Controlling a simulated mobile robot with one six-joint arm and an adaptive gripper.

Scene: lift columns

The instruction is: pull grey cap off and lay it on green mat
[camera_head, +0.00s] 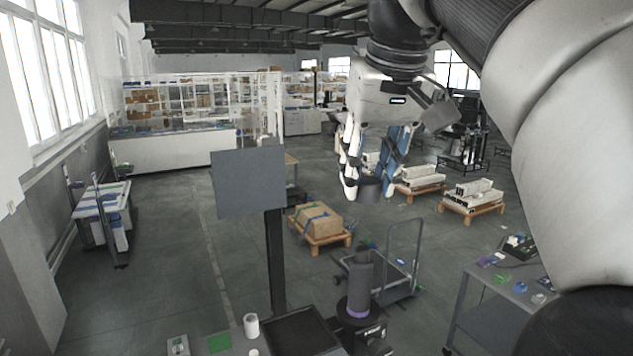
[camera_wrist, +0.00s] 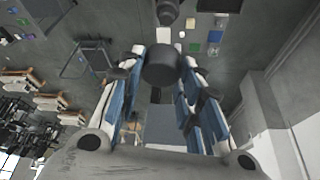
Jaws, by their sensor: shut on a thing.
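My gripper (camera_head: 370,170) is shut on the grey cap (camera_head: 370,189), a short dark cylinder at its fingertips. The wrist view shows the cap (camera_wrist: 161,66) between the two white-and-blue fingers (camera_wrist: 161,75). The cap is held up in the air, apart from the grey column (camera_head: 358,280), which stands upright below with a purple ring near its foot. The green mat (camera_head: 219,343) lies flat at the lower left of the head view and looks bare. I cannot tell for sure which green patch in the wrist view is the mat.
A grey panel (camera_head: 249,182) on a dark post stands left of my gripper. A white cup (camera_head: 251,326) and a dark tray (camera_head: 300,332) lie between mat and column. A cart (camera_head: 400,265) stands behind the column. A side table (camera_head: 490,295) with small items is at right.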

